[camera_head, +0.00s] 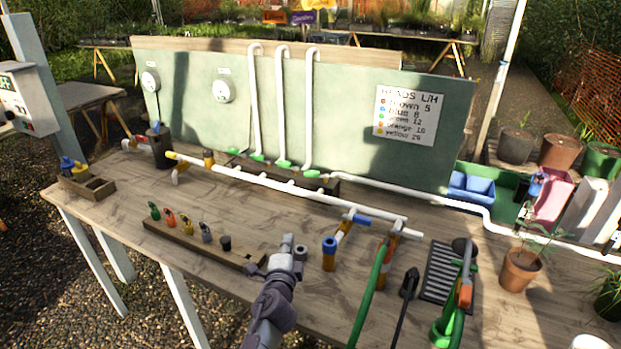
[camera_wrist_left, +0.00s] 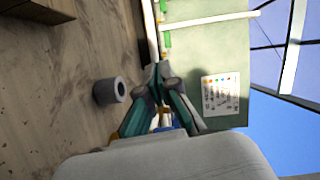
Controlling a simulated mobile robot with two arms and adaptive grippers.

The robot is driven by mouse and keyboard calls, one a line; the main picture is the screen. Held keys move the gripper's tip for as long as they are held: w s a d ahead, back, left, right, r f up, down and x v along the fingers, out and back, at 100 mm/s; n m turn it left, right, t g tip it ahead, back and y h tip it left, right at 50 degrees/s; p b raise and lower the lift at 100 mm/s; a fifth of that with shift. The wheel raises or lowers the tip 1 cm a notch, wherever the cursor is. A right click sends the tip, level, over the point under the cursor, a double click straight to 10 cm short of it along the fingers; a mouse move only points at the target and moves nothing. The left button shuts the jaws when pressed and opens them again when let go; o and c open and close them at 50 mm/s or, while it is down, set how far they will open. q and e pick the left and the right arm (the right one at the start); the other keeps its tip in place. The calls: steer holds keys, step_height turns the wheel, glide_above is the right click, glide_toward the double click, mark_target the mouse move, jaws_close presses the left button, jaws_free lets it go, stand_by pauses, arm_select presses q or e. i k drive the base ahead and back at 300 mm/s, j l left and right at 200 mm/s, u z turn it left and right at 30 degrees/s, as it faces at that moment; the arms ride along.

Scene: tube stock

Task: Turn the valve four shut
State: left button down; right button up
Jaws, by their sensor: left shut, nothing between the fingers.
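A white pipe manifold (camera_head: 285,188) runs across the bench, with a yellow fitting (camera_head: 170,155) at its left end. A blue valve handle (camera_head: 357,218) sits near its right end. No number is readable, so I cannot tell which valve is four. My left gripper (camera_head: 288,242) is shut and empty in front of the manifold, left of the blue handle. In the left wrist view its fingertips (camera_wrist_left: 158,75) meet near the white pipe (camera_wrist_left: 152,35). Blue and yellow parts show partly hidden behind the fingers. My right gripper is not in view.
A grey ring (camera_head: 300,252) stands beside my left gripper; it also shows in the left wrist view (camera_wrist_left: 109,90). A wooden rack (camera_head: 190,243) lies left. A green board (camera_head: 350,120) stands behind.

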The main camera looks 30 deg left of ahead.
mark_target(308, 173)
steer(key=i+j, duration=0.8)
steer(key=i+z, duration=0.05)
steer(key=i, duration=0.05)
